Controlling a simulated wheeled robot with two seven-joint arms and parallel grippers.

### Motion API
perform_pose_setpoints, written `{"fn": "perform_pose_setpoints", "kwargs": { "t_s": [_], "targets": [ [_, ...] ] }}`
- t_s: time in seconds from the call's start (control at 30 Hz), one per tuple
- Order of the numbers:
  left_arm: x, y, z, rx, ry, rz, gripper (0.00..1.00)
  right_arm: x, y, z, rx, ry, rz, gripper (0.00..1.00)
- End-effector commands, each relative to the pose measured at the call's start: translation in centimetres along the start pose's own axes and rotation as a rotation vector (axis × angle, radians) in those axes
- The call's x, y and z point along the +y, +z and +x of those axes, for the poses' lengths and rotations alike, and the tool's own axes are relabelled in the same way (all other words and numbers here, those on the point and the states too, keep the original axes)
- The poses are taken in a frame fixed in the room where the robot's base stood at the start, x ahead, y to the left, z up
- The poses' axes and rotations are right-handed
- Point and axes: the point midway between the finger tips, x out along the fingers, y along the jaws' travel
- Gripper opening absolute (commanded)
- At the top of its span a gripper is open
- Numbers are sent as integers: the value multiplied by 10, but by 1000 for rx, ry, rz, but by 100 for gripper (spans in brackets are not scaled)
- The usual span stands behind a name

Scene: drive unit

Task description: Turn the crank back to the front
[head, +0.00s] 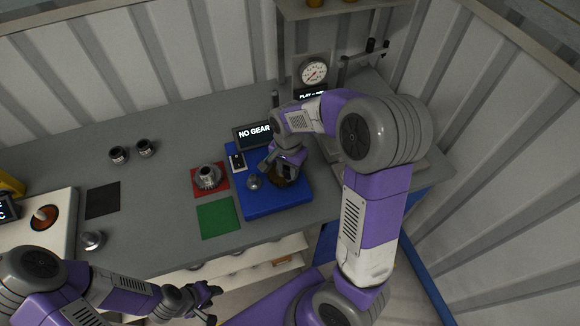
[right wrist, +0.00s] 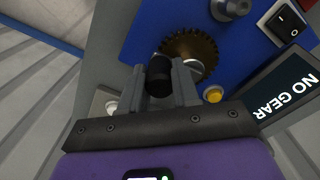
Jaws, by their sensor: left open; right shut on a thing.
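The blue drive unit (head: 280,198) stands on the grey bench, with a toothed brown gear or wheel (right wrist: 205,45) on its top. A dark cylindrical crank handle (right wrist: 160,72) rises in front of that wheel in the right wrist view. My right gripper (right wrist: 159,88) is shut on this handle, one finger on each side. In the head view my right gripper (head: 284,167) and arm cover the handle and much of the wheel. My left gripper (head: 208,300) is open and empty, in front of the bench's front edge.
A display (head: 254,133) reads "NO GEAR". A switch (head: 237,162) sits beside it, and a round gauge (head: 313,71) is behind. A metal part (head: 207,177) stands on a red square, near a green square (head: 218,217). The back-left bench is mostly free.

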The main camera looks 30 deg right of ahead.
Motion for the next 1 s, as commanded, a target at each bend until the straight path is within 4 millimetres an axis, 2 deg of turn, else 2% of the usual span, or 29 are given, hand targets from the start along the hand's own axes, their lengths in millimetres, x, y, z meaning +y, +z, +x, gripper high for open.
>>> {"fn": "perform_pose_setpoints", "kwargs": {
  "t_s": [0.47,0.5,0.67,1.0],
  "targets": [
    [0,0,0,0,0,0,43,-1,0,-1,3,-3,17,0],
    [0,0,0,0,0,0,43,-1,0,-1,3,-3,17,32],
    [0,0,0,0,0,0,43,-1,0,-1,2,-2,16,56],
    [0,0,-1,0,0,0,43,-1,0,-5,1,-2,15,56]
  ]
}}
